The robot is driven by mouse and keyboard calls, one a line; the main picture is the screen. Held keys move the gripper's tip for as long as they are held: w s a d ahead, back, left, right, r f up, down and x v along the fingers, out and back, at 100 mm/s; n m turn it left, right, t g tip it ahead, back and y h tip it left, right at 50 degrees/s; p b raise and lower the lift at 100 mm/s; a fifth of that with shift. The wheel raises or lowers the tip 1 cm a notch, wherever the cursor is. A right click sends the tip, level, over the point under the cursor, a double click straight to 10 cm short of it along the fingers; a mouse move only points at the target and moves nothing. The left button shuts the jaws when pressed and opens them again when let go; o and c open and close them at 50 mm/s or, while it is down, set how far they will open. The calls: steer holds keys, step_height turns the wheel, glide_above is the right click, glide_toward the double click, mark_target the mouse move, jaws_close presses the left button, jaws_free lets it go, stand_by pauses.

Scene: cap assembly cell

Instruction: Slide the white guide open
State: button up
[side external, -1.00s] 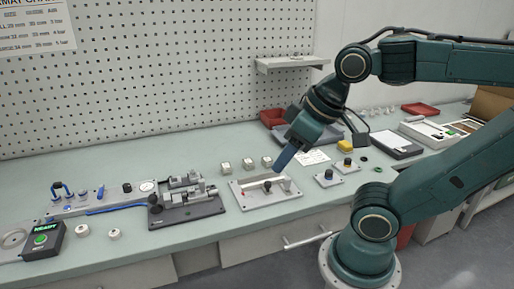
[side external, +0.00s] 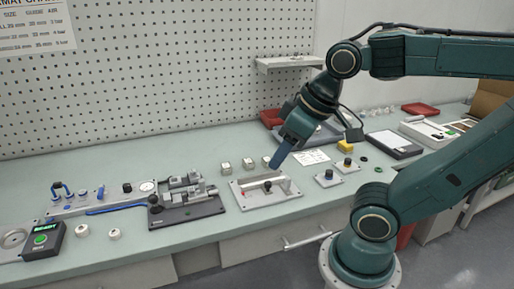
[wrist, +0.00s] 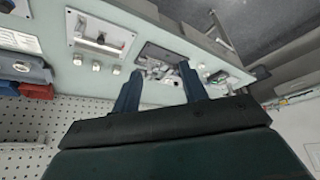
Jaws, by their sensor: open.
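The white guide (side external: 262,180) is a pale bar on a grey base plate (side external: 283,203) near the middle of the bench, with a dark knob (side external: 267,186) at its front. In the wrist view the guide's plate (wrist: 82,22) is at the upper left, outside the fingers. My gripper (side external: 274,166) hangs tilted above the back of the guide in the side view, apart from the knob. In the wrist view my gripper (wrist: 160,70) shows two blue fingers spread wide with nothing between them. The side view hides one finger behind the other.
A dark clamp fixture (side external: 187,204) stands left of the guide plate. Several small pale blocks (side external: 248,163) sit behind it. Two button-topped grey blocks (side external: 328,178) stand to the right. Bare bench lies in front of the pegboard (side external: 180,80).

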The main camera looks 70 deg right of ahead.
steer(key=w+d+f+m+g, duration=0.2)
steer(key=w+d+g, duration=0.1)
steer(key=w+d, duration=0.55)
steer(key=m+g, duration=0.1)
steer(key=g, duration=0.1)
glide_above(268, 182)
step_height(268, 182, down, 6)
steer(key=shift+s+d+f+y, duration=0.1)
steer(key=shift+d+f+y, duration=0.1)
steer(key=shift+y, duration=0.1)
steer(key=shift+f, duration=0.15)
steer(key=f, duration=1.3)
steer(key=shift+a+f, duration=0.2)
steer(key=shift+a, duration=0.1)
jaws_close()
